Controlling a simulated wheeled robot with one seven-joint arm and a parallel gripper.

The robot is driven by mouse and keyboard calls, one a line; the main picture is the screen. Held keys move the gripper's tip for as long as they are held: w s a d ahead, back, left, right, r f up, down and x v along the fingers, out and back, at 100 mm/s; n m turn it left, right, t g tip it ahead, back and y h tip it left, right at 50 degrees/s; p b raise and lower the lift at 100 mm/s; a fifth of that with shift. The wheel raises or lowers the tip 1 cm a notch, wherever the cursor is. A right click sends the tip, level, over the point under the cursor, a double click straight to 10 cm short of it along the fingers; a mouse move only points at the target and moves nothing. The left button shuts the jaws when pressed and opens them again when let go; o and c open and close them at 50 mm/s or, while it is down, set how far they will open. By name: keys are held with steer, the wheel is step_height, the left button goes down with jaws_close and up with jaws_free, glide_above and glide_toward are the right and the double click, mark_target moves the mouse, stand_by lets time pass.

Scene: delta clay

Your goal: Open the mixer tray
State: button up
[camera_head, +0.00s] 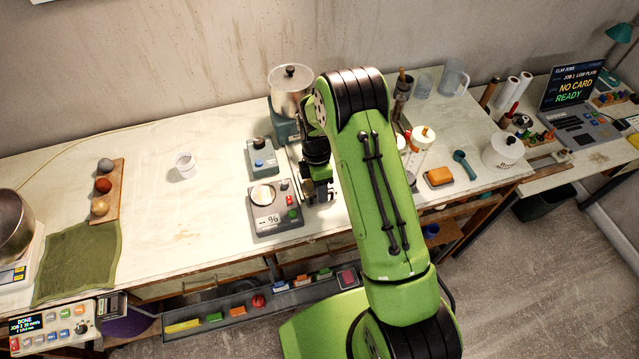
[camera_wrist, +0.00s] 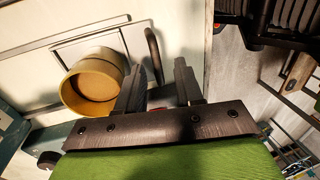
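A machine with a steel pot and dark-knobbed lid (camera_head: 290,92) on a teal base (camera_head: 285,130) stands at the back of the bench; I take it to be the mixer. My gripper (camera_head: 318,192) points down in front of it, partly hidden by my arm. In the wrist view my gripper's (camera_wrist: 160,88) two dark fingers stand apart. A dark curved handle (camera_wrist: 153,55) stands just beyond the fingers, on a pale panel with a square outline (camera_wrist: 85,45). I cannot tell whether this is the tray. A tan round cup (camera_wrist: 95,82) sits left of the fingers.
The bench middle left is mostly clear around a white cup (camera_head: 186,165).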

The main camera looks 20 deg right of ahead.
steer(key=w+r, duration=0.3)
steer(key=r, duration=1.2)
steer(key=shift+r, duration=0.2)
steer(key=s+r+m+t+b, duration=0.2)
steer(key=s+r+m+t, duration=0.2)
steer(key=s+r+m, duration=0.7)
steer(key=s+m+t+b, duration=0.1)
steer(key=s+m+t, duration=0.2)
steer(key=s+m, duration=0.4)
steer(key=s, duration=0.9)
steer(key=shift+s+d+t+b, duration=0.2)
steer(key=shift+d+t+b, duration=0.1)
steer(key=shift+t, duration=0.1)
